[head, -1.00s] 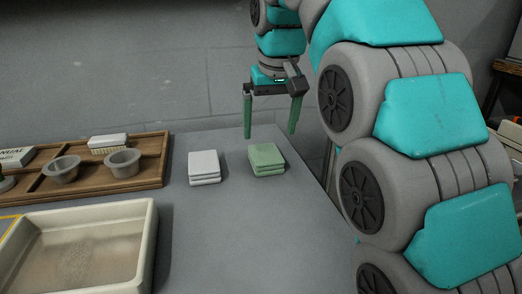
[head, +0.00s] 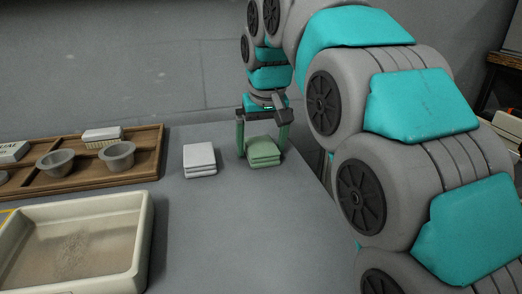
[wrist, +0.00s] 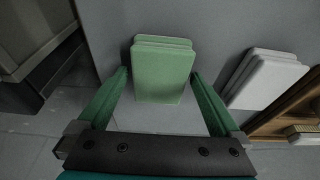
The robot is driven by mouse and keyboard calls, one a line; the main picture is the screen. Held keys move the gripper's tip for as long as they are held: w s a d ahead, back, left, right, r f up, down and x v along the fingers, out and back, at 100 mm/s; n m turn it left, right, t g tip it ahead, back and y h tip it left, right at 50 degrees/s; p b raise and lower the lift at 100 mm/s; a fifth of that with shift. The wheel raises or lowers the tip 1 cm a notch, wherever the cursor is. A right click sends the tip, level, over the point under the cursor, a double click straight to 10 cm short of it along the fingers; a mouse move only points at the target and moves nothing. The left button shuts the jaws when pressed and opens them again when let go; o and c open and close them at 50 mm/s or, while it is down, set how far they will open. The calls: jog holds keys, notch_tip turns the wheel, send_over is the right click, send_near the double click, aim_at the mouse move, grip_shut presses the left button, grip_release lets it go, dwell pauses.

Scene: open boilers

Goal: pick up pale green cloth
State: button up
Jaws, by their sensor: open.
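The pale green cloth (head: 264,152) is a folded stack lying on the grey tabletop, to the right of a white folded cloth (head: 199,160). My gripper (head: 262,150) is down at the green cloth, its green fingers open, one on each side of it in the head view. In the wrist view the green cloth (wrist: 163,72) lies between and ahead of the open fingers (wrist: 160,76), with gaps showing on both sides. The white cloth (wrist: 265,78) is just beyond the right finger there.
A cream basin (head: 142,240) is at the front left. The tabletop (head: 235,235) in front of the cloths is clear. The table's right edge is close to the green cloth.

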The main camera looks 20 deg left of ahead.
aim_at(260, 142)
jog(key=shift+f, duration=0.2)
dwell(0.6)
jog(key=shift+c, duration=0.2)
jog(key=c, duration=1.1)
jog(key=shift+r, duration=0.15)
jog(key=shift+c, duration=0.2)
jog(key=shift+r, duration=1.8)
jog(key=s+d, duration=0.2)
jog(key=d, duration=0.3)
jog(key=s+d+r+b, duration=0.1)
jog(key=s+d, duration=0.1)
jog(key=d, duration=0.3)
jog(key=s+d, duration=0.2)
jog(key=d, duration=0.2)
jog(key=shift+d+r+b, duration=0.3)
jog(key=shift+d+b, duration=0.1)
